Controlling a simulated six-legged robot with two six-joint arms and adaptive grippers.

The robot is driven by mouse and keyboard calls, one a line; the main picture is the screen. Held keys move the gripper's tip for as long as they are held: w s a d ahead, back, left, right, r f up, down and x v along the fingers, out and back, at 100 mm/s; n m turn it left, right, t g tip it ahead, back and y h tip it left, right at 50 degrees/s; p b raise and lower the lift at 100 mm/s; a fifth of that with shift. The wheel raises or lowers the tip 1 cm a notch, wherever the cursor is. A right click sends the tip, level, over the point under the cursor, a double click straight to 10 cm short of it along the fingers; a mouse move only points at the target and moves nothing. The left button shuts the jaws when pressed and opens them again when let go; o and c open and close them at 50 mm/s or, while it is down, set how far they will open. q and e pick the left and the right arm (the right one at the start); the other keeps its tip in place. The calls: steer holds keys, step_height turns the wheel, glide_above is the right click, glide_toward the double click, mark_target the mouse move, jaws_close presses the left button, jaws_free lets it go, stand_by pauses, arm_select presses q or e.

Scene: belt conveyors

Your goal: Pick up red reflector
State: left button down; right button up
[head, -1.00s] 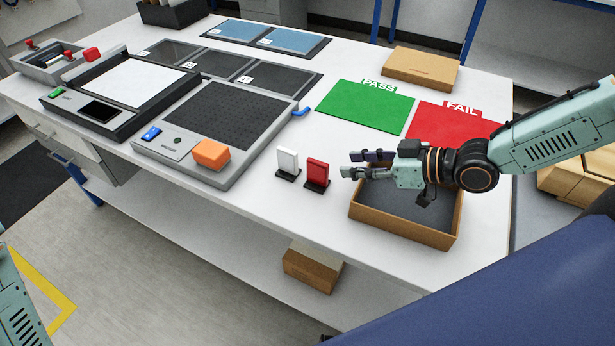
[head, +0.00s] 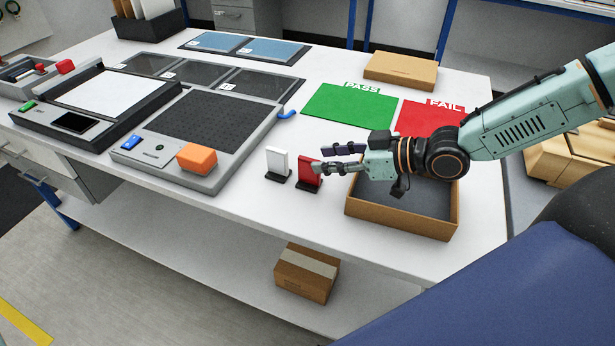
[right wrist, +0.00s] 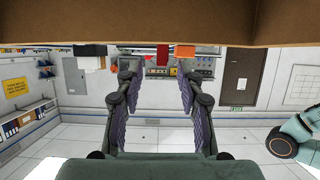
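The red reflector (head: 307,172) stands upright in a small black base on the white table. My right gripper (head: 324,158) comes in from the right, level and pointing left. In the head view its nearer fingertip overlaps the reflector's right edge; I cannot tell whether they touch. In the right wrist view the two fingers (right wrist: 160,78) are spread with nothing held between them. A small red patch (right wrist: 163,53) shows between the fingertips, possibly the reflector. My left gripper is not in view.
A white piece (head: 278,163) stands just left of the reflector. An open cardboard box (head: 400,219) lies under my right gripper. A grey device with an orange block (head: 196,158) is at left. Green PASS (head: 349,106) and red FAIL (head: 424,117) mats lie behind.

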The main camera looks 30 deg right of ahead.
mark_target(309, 159)
steer(key=shift+w+f+b, duration=0.65)
steer(key=shift+f+b, duration=0.15)
steer(key=shift+f, duration=0.15)
steer(key=shift+w+a+b, duration=0.15)
steer(key=shift+a+b, duration=0.65)
steer(key=shift+a, duration=0.2)
steer(key=shift+w+a, duration=0.1)
steer(key=shift+a, duration=0.25)
steer(key=shift+w+a+f+b, duration=0.15)
steer(key=shift+w+b, duration=0.1)
steer(key=shift+b, duration=0.15)
steer(key=shift+w+f, duration=0.3)
steer(key=shift+w, duration=0.3)
steer(key=shift+s+a+r, duration=0.15)
steer(key=shift+s+r, duration=0.1)
steer(key=shift+r, duration=0.05)
steer(key=shift+c, duration=0.6)
steer(key=shift+w+d+f, duration=0.2)
steer(key=c, duration=0.4)
steer(key=shift+s+a+r, duration=0.15)
steer(key=shift+s, duration=0.05)
jaws_close()
steer(key=shift+w, duration=0.1)
